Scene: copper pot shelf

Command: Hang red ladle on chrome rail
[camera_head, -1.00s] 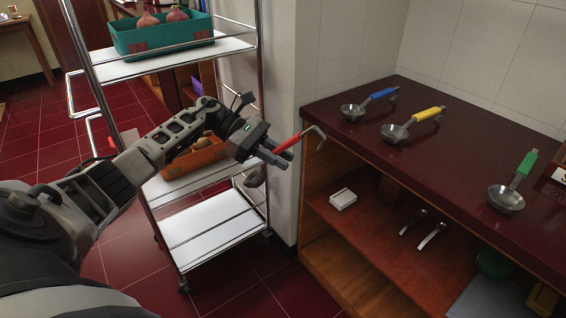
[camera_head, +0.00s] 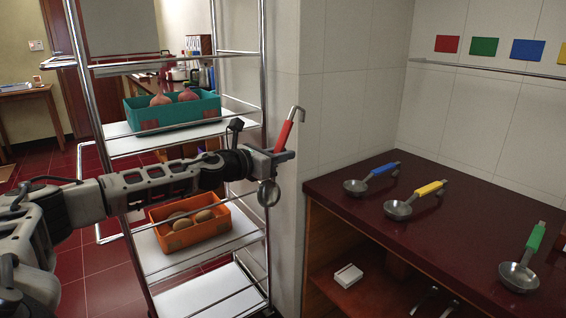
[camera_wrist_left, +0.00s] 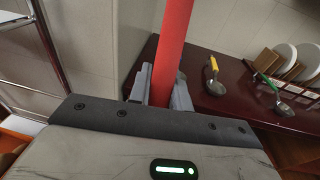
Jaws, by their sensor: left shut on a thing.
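My left gripper (camera_head: 283,157) is shut on the red ladle (camera_head: 284,135) by its red handle. The ladle is roughly upright, with its metal hook at the top and its bowl (camera_head: 268,193) below the gripper. The handle also shows between the fingers in the left wrist view (camera_wrist_left: 174,45). The gripper is in front of the wall corner, left of the counter. The chrome rail (camera_head: 490,69) runs along the tiled wall at the upper right, well apart from the ladle. Above it are red (camera_head: 447,44), green (camera_head: 484,46) and blue (camera_head: 528,50) squares. My right gripper is not in view.
Blue (camera_head: 383,169), yellow (camera_head: 430,188) and green (camera_head: 536,236) ladles lie on the dark red counter (camera_head: 340,192). A chrome shelf rack (camera_head: 266,60) with teal (camera_head: 200,108) and orange (camera_head: 165,236) crates stands behind my left arm. The air above the counter is clear.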

